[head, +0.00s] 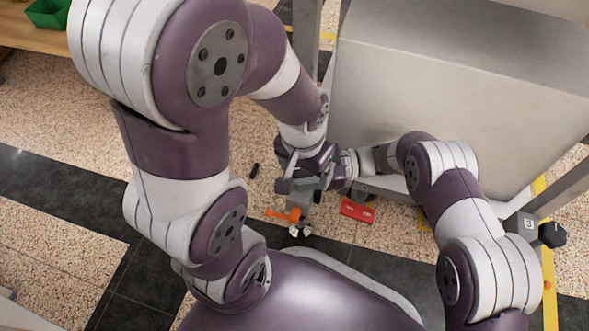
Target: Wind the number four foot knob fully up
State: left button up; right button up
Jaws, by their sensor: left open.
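My left gripper (303,186) is open beside the machine's lower left corner, above the floor. A grey upright part with an orange lever (284,215) and small pale pieces at its lower end (300,231) shows just below the gripper. No label with a four is readable, and I cannot make out the number four foot knob; the gripper and wrists cover that corner. My right arm reaches in from the right, its wrist (348,164) close beside the left gripper. Its jaws cannot be made out. A foot bracket marked 3 (528,223) with a black knob (552,234) stands at the right.
A large grey metal cabinet (440,85) fills the upper right, with a metal post (306,30) at its left. A red object (357,210) lies low near the wrists. A small black object (254,170) lies on the speckled floor. A green bin (47,13) sits on a wooden surface.

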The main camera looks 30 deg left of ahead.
dwell(0.5)
jog(key=o, duration=1)
jog(key=shift+r, duration=0.1)
notch_tip(320, 180, up, 5)
jog(key=p, duration=0.4)
jog(key=shift+f, duration=0.2)
jog(key=d+r+p, duration=0.2)
jog(key=d, duration=0.2)
jog(key=d+r+p, duration=0.2)
jog(key=d, duration=0.1)
jog(key=d+r+p, duration=0.2)
jog(key=d, duration=0.2)
jog(key=shift+w+d+r+p, duration=0.1)
jog(key=shift+w+d+p, duration=0.25)
